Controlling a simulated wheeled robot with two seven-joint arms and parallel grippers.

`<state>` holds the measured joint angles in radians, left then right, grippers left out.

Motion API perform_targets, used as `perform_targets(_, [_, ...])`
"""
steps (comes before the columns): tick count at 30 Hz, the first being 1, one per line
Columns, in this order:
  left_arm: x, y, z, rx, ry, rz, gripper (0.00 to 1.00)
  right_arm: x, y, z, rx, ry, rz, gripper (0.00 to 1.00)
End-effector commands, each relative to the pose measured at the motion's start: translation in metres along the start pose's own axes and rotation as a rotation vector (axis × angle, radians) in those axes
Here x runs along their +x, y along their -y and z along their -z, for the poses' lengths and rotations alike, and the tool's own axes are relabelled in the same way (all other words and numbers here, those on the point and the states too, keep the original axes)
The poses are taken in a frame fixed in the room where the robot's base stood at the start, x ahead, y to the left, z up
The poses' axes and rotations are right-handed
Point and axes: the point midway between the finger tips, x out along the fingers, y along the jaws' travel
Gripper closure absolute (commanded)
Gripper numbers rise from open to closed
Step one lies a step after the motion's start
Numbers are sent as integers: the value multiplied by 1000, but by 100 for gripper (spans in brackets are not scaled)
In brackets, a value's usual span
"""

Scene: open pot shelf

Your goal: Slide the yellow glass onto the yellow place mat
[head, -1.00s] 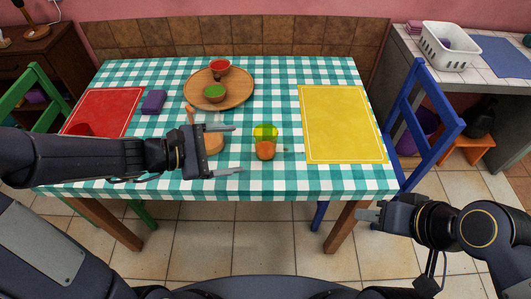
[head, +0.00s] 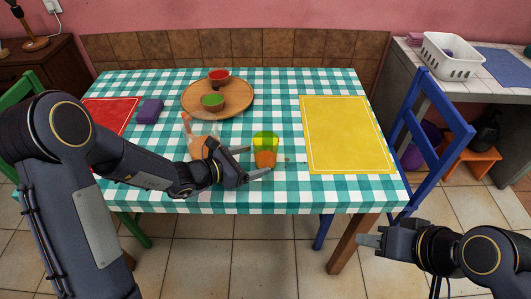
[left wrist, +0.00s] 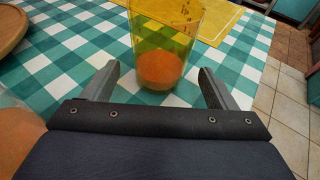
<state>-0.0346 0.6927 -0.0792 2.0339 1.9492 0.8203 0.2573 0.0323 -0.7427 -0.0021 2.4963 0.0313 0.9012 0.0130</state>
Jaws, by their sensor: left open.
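The yellow glass (head: 265,143) is see-through, with orange contents at its bottom, and stands upright on the checked tablecloth. The yellow place mat (head: 345,135) lies to its right, with a strip of cloth between them. My left gripper (head: 258,161) is open and low over the table, at the glass's left side. In the left wrist view the glass (left wrist: 165,45) stands upright just ahead, in line with the gap between the open fingers (left wrist: 159,72). The mat (left wrist: 225,14) shows behind it. My right gripper (head: 371,240) is off the table's front right; its opening is unclear.
A clear vessel with orange contents (head: 199,145) stands close behind my left gripper. A round wooden tray (head: 235,103) holds a red bowl (head: 219,74) and a green bowl (head: 212,101). A purple block (head: 150,111) and a red mat (head: 108,112) lie left. A blue chair (head: 436,140) stands right.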

Motion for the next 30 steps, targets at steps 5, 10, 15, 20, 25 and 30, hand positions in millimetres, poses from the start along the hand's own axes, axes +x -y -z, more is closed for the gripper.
perform_targets(5, [24, 1, 3, 3, 1, 2, 20, 14, -7, -7, 0, 0, 0, 64])
perform_targets(10, [36, 0, 1, 1, 1, 2, 20, 19, -9, -10, 0, 0, 0, 64])
perform_targets(15, [40, 0, 0, 0, 1, 1, 20, 20, -9, -10, 0, 0, 0, 64])
perform_targets(20, [40, 0, 0, 0, 0, 1, 20, 20, -9, -10, 0, 0, 0, 64])
perform_targets(25, [40, 0, 0, 1, 0, 1, 34, 20, -9, -10, 0, 0, 0, 64])
perform_targets(30, [40, 0, 0, 1, 0, 1, 52, 20, -9, -10, 0, 0, 0, 64])
